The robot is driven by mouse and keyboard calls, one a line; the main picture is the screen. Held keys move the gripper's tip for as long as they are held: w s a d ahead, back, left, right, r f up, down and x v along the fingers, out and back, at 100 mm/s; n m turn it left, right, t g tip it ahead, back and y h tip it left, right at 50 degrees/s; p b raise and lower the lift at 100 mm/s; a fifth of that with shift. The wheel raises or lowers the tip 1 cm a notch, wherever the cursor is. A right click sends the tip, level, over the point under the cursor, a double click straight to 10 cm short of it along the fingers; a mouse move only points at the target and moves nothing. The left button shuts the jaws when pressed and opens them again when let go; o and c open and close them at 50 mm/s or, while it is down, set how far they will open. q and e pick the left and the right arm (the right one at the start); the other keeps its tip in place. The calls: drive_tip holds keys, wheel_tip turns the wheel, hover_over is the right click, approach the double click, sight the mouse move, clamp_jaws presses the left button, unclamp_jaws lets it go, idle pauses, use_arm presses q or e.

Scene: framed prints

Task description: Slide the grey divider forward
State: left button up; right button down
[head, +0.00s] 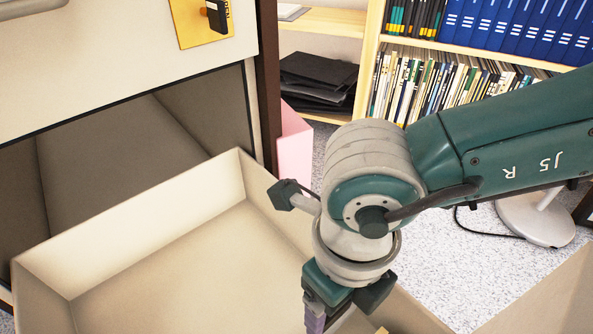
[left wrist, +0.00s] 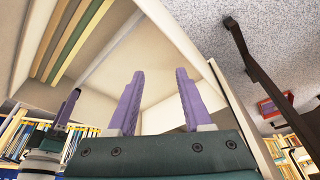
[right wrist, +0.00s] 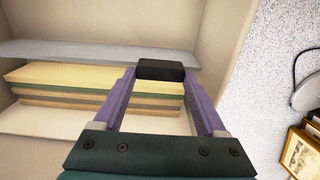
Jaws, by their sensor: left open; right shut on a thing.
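The grey divider (right wrist: 90,50) stands across the open drawer in the right wrist view, behind a stack of coloured folders (right wrist: 60,75). My right gripper (right wrist: 160,75) is shut on a black block (right wrist: 160,68), which lies in front of the divider; whether the two are joined I cannot tell. In the head view my right gripper (head: 316,322) reaches down into the drawer at the bottom edge, and the divider is out of frame. My left gripper (left wrist: 158,80) is open and empty in the left wrist view. The right gripper's purple finger (left wrist: 68,106) shows at the left there.
The open drawer (head: 130,225) of the cream cabinet (head: 110,60) is bare at its back part. A pink file (head: 295,145) and a bookshelf (head: 368,60) stand beyond it. A white lamp base (head: 535,222) rests on the speckled carpet at the right.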

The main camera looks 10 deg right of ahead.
drive_tip(key=shift+w+a, duration=0.1)
drive_tip(key=shift+w, duration=0.1)
unclamp_jaws()
drive_tip(key=shift+s+f, duration=0.1)
drive_tip(key=shift+r, duration=0.2)
use_arm(q)
wheel_tip(320, 180, up, 7)
drive_tip(key=p, duration=0.6)
drive_tip(key=shift+w+a+f+p, duration=0.15)
drive_tip(key=shift+p, duration=0.15)
use_arm(e)
wheel_tip(320, 180, up, 10)
drive_tip(key=shift+f, duration=0.15)
